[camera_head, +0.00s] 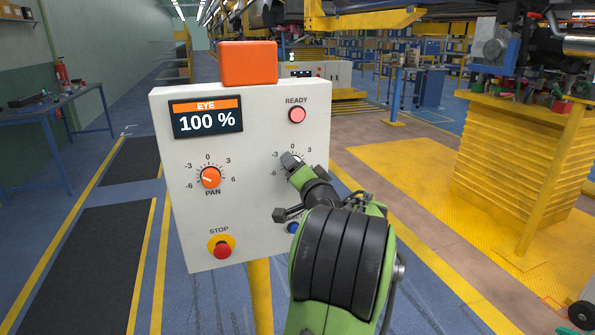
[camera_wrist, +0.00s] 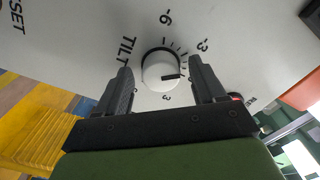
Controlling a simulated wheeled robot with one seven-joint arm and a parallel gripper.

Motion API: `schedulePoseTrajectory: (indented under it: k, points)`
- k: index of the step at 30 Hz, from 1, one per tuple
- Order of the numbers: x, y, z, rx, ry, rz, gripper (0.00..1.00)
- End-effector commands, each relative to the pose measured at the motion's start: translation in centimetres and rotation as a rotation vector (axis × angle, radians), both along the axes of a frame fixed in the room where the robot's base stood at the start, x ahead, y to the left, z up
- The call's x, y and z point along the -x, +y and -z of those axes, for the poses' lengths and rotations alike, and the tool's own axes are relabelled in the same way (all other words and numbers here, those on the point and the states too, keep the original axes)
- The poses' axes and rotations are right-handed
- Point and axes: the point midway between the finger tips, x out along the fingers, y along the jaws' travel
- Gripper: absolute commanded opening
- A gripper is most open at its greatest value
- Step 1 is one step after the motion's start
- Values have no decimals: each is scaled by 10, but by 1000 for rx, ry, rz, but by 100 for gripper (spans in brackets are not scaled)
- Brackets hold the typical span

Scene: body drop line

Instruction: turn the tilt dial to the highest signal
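The white tilt dial (camera_wrist: 160,72) is on the panel in the wrist view. Its black pointer mark points right, between the -3 mark and the hidden 0 side; the 3 is below. My gripper (camera_wrist: 163,84) is open, one finger on each side of the dial, with a gap on both sides. In the head view my gripper (camera_head: 293,163) covers most of that dial. The display (camera_head: 207,118) reads "EYE 100 %". The grey control panel (camera_head: 262,220) faces me.
The orange pan dial (camera_head: 210,178) is left of my gripper. The red stop button (camera_head: 222,249) is at lower left, the blue reset button (camera_head: 292,228) below my wrist. A pale red ready lamp (camera_head: 297,115) is above. An orange box (camera_head: 249,64) tops the panel.

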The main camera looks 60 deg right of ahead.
Motion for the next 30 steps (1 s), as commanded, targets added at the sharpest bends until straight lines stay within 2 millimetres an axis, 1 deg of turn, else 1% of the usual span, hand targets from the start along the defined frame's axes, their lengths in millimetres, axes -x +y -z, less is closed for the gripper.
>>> schedulePoseTrajectory:
  k: [5,8,11,18,21,25,30]
  points:
    - [1,0,-1,2,0,0,69]
    - [7,6,0,1,-1,2,69]
    - [23,21,0,2,-2,5,69]
    - [72,70,2,1,-1,8,69]
    - [90,88,2,0,-2,7,69]
    - [105,104,1,0,-1,3,69]
    - [111,112,0,1,-1,-1,69]
